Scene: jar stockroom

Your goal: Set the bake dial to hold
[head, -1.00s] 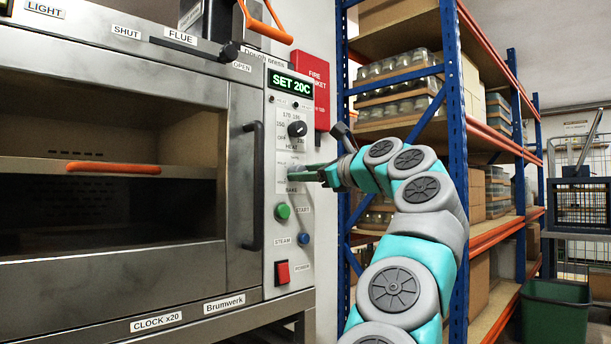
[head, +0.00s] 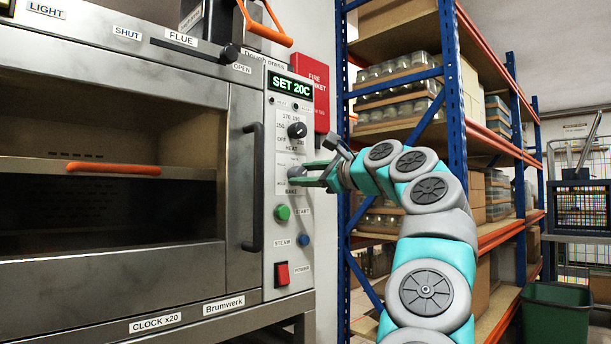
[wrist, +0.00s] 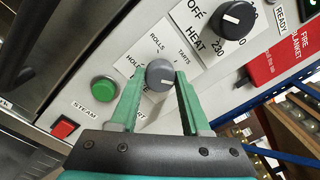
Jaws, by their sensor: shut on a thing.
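The bake dial (wrist: 160,75) is a grey round knob on the oven's control panel, above the BAKE label in the head view (head: 297,172). In the head view my gripper (head: 306,174) reaches the panel from the right.
The black heat knob (head: 297,130) sits just above, under the SET 20C display (head: 292,87). Below are the green start button (head: 282,212), blue steam button (head: 304,240) and red power switch (head: 282,273). The oven door handle (head: 253,187) is left; blue shelving (head: 453,90) stands right.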

